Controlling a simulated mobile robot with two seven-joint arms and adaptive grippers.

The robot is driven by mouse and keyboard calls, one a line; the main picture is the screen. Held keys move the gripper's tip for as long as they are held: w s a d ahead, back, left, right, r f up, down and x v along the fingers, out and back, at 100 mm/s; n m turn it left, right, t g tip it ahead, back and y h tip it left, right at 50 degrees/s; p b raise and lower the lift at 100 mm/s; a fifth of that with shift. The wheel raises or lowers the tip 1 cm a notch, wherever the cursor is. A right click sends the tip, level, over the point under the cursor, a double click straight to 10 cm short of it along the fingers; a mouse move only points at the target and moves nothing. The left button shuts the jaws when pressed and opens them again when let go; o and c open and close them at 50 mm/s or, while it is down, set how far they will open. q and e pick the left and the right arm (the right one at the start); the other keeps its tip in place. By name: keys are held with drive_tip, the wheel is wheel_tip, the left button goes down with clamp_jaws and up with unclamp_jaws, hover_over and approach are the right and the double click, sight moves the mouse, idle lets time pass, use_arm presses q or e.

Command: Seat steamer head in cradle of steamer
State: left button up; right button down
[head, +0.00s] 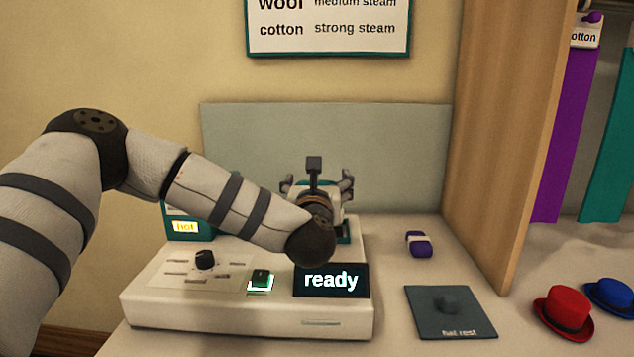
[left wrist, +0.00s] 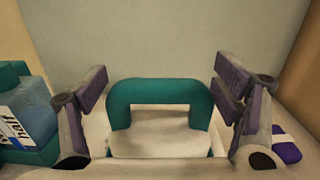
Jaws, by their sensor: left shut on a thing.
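The steamer (head: 240,312) is a white console with a dark knob, a lit green switch and a screen reading "ready". My left gripper (head: 317,184) is over its back part, shut on the steamer head, a white body with a teal edge mostly hidden by my wrist. In the left wrist view, the fingers of my left gripper (left wrist: 161,85) stand wide apart, one on each side of a teal arch (left wrist: 160,92) with a pale body below it. A teal part behind my wrist may be the cradle; whether the head sits in it cannot be told. My right gripper is out of view.
To the right are a purple-and-white item (head: 418,243), a grey hat rest (head: 430,324), a red hat (head: 562,312) and a blue hat (head: 612,295). A wooden partition (head: 505,140) and a grey back panel (head: 400,160) bound the space.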

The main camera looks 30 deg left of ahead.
use_arm(q)
drive_tip(key=shift+f+b, duration=0.35)
drive_tip(key=shift+f, duration=0.45)
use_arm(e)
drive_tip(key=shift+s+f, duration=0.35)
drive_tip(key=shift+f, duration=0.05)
use_arm(q)
drive_tip(key=shift+f, duration=0.65)
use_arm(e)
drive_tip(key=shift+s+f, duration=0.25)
use_arm(q)
drive_tip(key=o, duration=1.9)
